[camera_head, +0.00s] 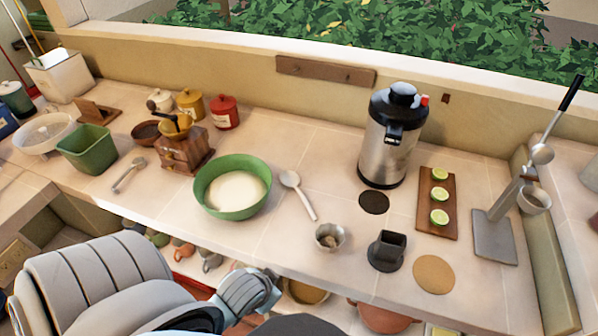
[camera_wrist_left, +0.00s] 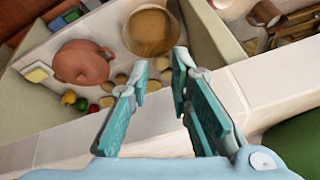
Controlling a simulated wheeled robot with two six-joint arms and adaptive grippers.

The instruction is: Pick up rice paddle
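A pale, long-handled rice paddle (camera_head: 298,193) lies on the tiled counter in the head view, just right of a green bowl (camera_head: 232,187) with white contents. Its rounded head points toward the back and its handle toward the front. My left gripper (camera_wrist_left: 157,75) is open and empty in the left wrist view, above shelves below the counter. My right gripper is not in view.
A small metal cup (camera_head: 329,237) and a dark square holder (camera_head: 387,251) stand right of the paddle. A steel urn (camera_head: 388,145) stands behind. A wooden grinder (camera_head: 186,150) is at left. The counter's front edge lies between my left gripper and the paddle.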

